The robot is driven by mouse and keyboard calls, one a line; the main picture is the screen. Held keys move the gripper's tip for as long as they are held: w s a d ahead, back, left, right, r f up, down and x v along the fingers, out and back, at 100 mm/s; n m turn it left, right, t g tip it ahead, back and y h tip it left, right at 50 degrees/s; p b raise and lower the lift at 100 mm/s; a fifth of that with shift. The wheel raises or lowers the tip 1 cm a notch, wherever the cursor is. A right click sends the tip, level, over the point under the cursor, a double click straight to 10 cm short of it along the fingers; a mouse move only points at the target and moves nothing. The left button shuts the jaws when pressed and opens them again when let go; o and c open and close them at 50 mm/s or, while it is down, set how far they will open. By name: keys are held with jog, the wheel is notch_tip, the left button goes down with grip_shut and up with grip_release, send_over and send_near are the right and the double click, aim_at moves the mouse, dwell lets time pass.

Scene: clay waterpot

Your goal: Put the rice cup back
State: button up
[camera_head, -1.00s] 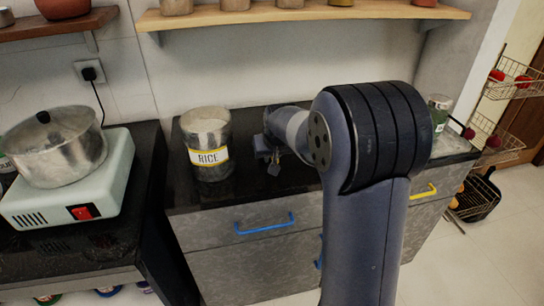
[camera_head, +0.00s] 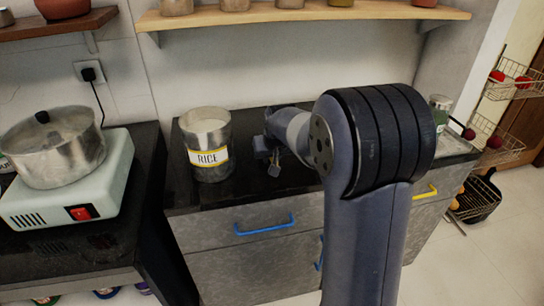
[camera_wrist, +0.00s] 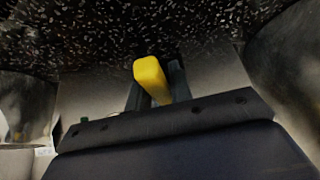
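In the wrist view a blunt yellow piece (camera_wrist: 151,77), handle-like, stands between the two dark fingers of my gripper (camera_wrist: 157,88). Its lower end is hidden behind the gripper body, and I cannot tell if the fingers press on it. In the head view my gripper (camera_head: 268,158) is low over the dark counter, just right of the rice canister (camera_head: 209,174). The canister is a metal cylinder with a yellow-edged RICE label. It stands upright and open, with pale contents at the top. No cup shows clearly in the head view.
A lidded metal pot (camera_head: 55,150) sits on a pale cooker (camera_head: 75,195) at left. A wooden shelf (camera_head: 300,13) with jars runs above the counter (camera_head: 235,195). A glass jar (camera_head: 440,108) stands at the right end. A blue-handled drawer (camera_head: 265,226) is shut below.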

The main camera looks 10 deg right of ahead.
jog(key=shift+o, duration=0.2)
jog(key=p+v, duration=0.1)
jog(key=v, duration=0.9)
jog(key=shift+s+r+p, duration=0.2)
jog(key=shift+r+p, duration=0.1)
jog(key=shift+p, duration=0.1)
